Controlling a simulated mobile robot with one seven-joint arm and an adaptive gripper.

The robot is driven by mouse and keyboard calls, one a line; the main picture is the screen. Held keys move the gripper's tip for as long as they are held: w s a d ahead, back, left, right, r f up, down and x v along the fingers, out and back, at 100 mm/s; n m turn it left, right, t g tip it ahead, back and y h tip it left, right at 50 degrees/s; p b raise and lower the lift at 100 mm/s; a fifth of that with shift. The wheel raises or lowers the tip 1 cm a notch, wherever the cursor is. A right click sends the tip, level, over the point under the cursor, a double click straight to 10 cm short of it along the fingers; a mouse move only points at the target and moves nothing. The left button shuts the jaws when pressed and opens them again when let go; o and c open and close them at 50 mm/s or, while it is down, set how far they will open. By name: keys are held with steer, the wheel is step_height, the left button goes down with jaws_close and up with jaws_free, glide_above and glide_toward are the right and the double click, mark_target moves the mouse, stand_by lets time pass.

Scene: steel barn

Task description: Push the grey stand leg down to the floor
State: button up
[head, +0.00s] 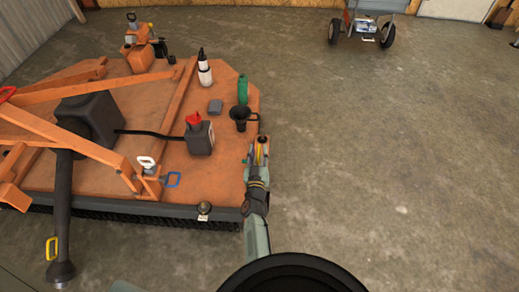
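I cannot pick out the grey stand leg for certain in the head view. A pale grey handle (146,162) stands on top of an orange bracket on the near part of the orange mower deck (215,180); it may belong to the leg. My gripper (261,145) is at the right edge of the deck, well to the right of that handle and beside a black funnel. It is small and partly hidden by my own wrist, so whether its fingers are open or shut is unclear.
The deck carries a black funnel (241,116), a green bottle (243,88), a white bottle (205,72), a grey jug (200,138) and a blue handle (173,180). A dark shaft (62,215) reaches the near left. Concrete floor (390,150) is clear on the right, with a wheeled cart (368,22) behind.

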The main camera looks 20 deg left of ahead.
steer(key=shift+c, duration=0.5)
jaws_close()
stand_by(0.3)
steer(key=shift+f, duration=0.1)
